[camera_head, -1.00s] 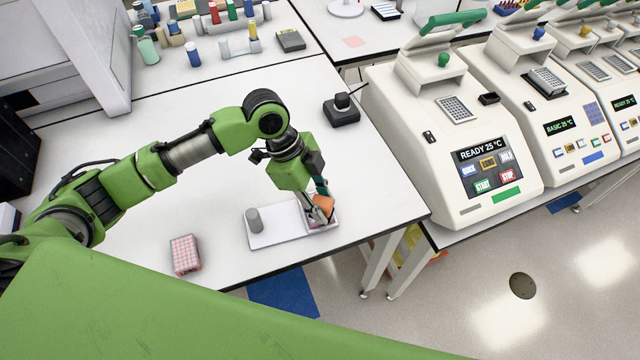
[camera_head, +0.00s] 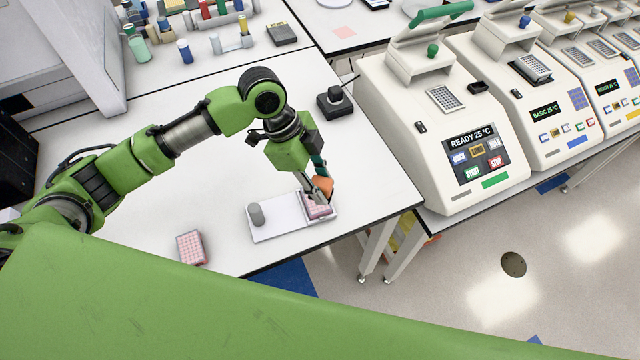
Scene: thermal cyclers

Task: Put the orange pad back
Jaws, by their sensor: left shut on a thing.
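The orange pad (camera_head: 323,185) is held in my left gripper (camera_head: 318,187), which is shut on it. The pad is tilted and sits just above the right end of a white tray (camera_head: 285,232). Under it, in the tray's right compartment, a pink and white plate (camera_head: 317,208) shows. Part of the pad is hidden by the gripper fingers. I cannot tell whether the pad touches the plate. My right gripper is not in view.
A grey cylinder (camera_head: 257,214) stands on the tray's left end. A red and white rack (camera_head: 192,248) lies left of the tray. A black device (camera_head: 335,103) stands behind. A thermal cycler (camera_head: 440,130) is at the right. The table's middle is clear.

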